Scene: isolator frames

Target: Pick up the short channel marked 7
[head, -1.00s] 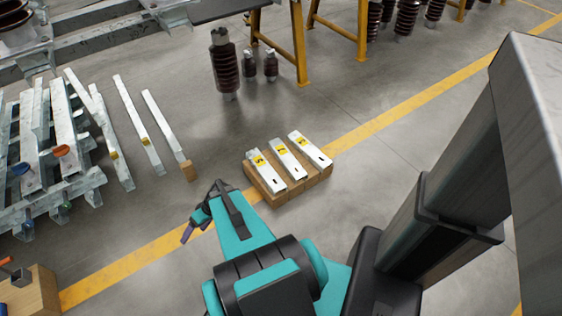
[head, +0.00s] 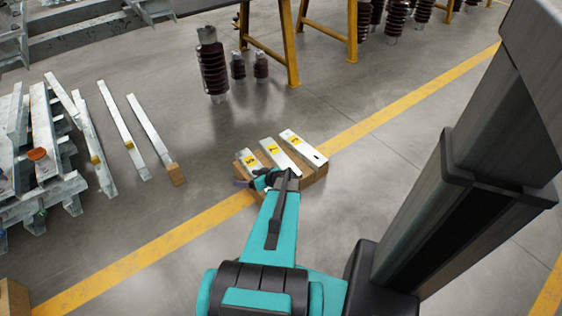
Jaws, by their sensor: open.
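Three short pale metal channels with yellow labels lie side by side on wooden blocks (head: 318,177) on the floor. The left channel (head: 247,158) is partly covered by my gripper. The middle channel (head: 274,150) and the right channel (head: 303,147) show more fully. The numbers on the labels are too small to read, so I cannot tell which one is marked 7. My gripper (head: 262,180) is open, over or just in front of the near ends of the left and middle channels. I cannot tell whether it touches them.
Longer metal bars (head: 122,130) and a stack of steel pieces (head: 40,150) lie to the left. Dark ribbed insulators (head: 213,68) and yellow trestle legs (head: 290,45) stand behind. A yellow floor line (head: 150,250) runs under the blocks. Floor right of the blocks is clear.

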